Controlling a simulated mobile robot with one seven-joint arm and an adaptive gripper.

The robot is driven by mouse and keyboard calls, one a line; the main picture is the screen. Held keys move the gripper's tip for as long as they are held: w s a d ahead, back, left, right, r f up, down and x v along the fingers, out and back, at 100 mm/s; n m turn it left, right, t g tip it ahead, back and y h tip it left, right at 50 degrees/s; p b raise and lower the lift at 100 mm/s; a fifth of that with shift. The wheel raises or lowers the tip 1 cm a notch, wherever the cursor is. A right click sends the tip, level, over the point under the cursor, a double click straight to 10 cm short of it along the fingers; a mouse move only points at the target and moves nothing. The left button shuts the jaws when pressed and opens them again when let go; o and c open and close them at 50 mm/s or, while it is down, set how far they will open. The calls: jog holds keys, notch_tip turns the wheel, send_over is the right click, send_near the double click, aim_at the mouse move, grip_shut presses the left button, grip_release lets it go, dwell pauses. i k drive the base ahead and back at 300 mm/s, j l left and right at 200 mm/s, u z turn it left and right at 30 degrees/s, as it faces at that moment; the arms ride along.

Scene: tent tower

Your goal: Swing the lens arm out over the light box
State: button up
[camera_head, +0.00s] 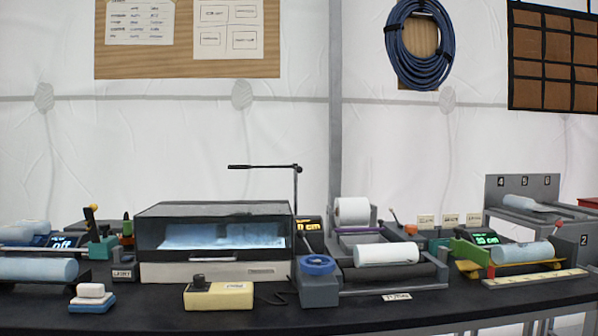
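A lit box with a dark glass cover (211,223) and a pale base stands left of centre on the black table, and looks like the light box. Its inside glows light blue. A thin black arm (262,167) sits atop an upright post (296,205) at the box's right end and looks like the lens arm. It points left, level, well above the cover. From this view I cannot tell how far it reaches over the box in depth. No lens is clearly visible on its small left tip. My gripper is not in view.
A grey block with a blue knob (318,265) stands in front of the post. A cream box with a black knob (218,295) sits before the light box. The air above the cover looks clear.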

aim_at(294, 166)
jog(key=i+l+u, duration=0.1)
jog(key=u, duration=0.3)
jog(key=i+l+u, duration=0.1)
jog(key=l+u, duration=0.25)
jog(key=i+l+u, duration=0.1)
jog(key=u, duration=0.3)
jog(key=i+l+u, duration=0.2)
jog(key=l, duration=0.4)
jog(key=l+u, duration=0.2)
jog(key=l, duration=0.35)
